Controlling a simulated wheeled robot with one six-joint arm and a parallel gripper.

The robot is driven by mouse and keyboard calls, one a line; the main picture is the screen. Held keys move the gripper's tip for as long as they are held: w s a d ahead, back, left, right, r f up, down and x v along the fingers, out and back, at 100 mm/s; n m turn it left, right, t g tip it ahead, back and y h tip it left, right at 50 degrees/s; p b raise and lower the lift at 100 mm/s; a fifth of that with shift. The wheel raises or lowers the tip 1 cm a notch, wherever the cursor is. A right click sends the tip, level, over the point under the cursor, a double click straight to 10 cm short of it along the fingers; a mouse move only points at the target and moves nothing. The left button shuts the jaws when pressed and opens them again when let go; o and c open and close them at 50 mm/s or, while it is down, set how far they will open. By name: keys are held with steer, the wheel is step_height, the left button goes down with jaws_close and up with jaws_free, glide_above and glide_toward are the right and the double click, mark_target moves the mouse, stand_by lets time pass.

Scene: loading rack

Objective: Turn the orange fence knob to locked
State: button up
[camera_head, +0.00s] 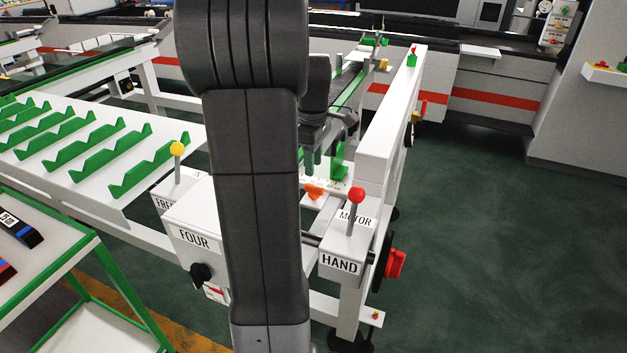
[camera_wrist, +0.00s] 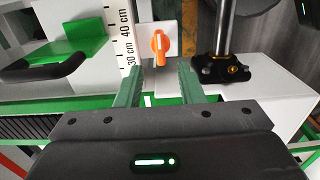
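The orange fence knob (camera_wrist: 160,44) sits on a white plate in the wrist view, just beyond my fingertips. Its handle runs roughly up and down in that picture. In the head view the orange knob (camera_head: 314,190) shows partly, just right of my arm. My gripper (camera_wrist: 159,69) is open, with one green finger on each side of the knob's line and nothing between them. In the head view my gripper (camera_head: 314,166) points down above the knob, apart from it. No locked marking is readable.
A ruler strip (camera_wrist: 127,40) and a green block (camera_wrist: 85,38) with a black handle lie left of the knob. A red-ball lever (camera_head: 356,197) rises from the MOTOR/HAND box; a yellow-ball lever (camera_head: 177,149) stands left.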

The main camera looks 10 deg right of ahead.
mark_target(314, 185)
step_height(314, 185, down, 6)
steer(key=shift+f, duration=0.15)
steer(key=shift+c, duration=0.2)
jaws_close()
